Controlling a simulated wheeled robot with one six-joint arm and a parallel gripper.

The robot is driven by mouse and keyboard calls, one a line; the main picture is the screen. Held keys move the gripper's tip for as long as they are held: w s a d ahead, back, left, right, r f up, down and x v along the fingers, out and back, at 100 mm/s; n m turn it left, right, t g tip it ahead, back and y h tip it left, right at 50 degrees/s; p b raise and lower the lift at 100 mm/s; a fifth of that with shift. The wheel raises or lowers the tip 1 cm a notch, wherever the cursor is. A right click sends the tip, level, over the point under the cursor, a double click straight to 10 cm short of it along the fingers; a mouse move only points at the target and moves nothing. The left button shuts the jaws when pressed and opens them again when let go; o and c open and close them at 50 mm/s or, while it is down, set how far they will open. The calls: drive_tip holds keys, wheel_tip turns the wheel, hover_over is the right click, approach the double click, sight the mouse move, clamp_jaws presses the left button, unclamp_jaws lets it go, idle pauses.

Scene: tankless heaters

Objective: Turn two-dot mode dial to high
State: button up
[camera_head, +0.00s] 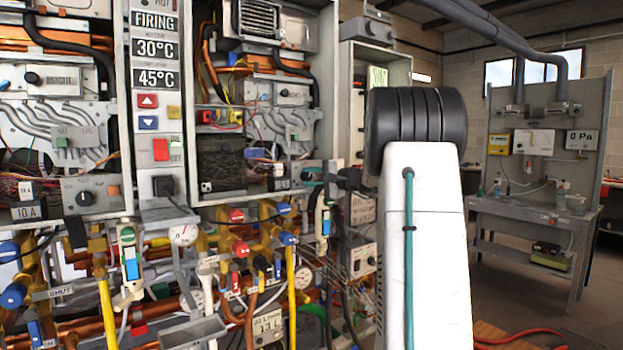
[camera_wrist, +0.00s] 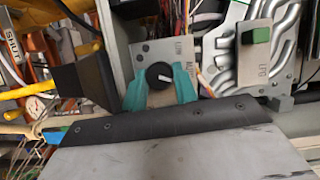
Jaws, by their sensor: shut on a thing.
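The mode dial (camera_wrist: 159,75) is a round black knob with a white pointer mark, on a grey plate (camera_wrist: 150,50) with small lettering, in the wrist view. My gripper (camera_wrist: 161,90) has its teal fingertips on either side of the knob, shut on it. The pointer points roughly right in that view. No dot marks can be made out on the plate.
A green-topped switch (camera_wrist: 258,33) and silver tubes (camera_wrist: 285,60) sit right of the dial in the wrist view. A similar black dial (camera_head: 85,197) is on the left heater. Open floor and a grey bench (camera_head: 530,215) lie right.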

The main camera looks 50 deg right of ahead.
drive_tip(key=o, duration=1)
drive_tip(key=shift+f, duration=0.1)
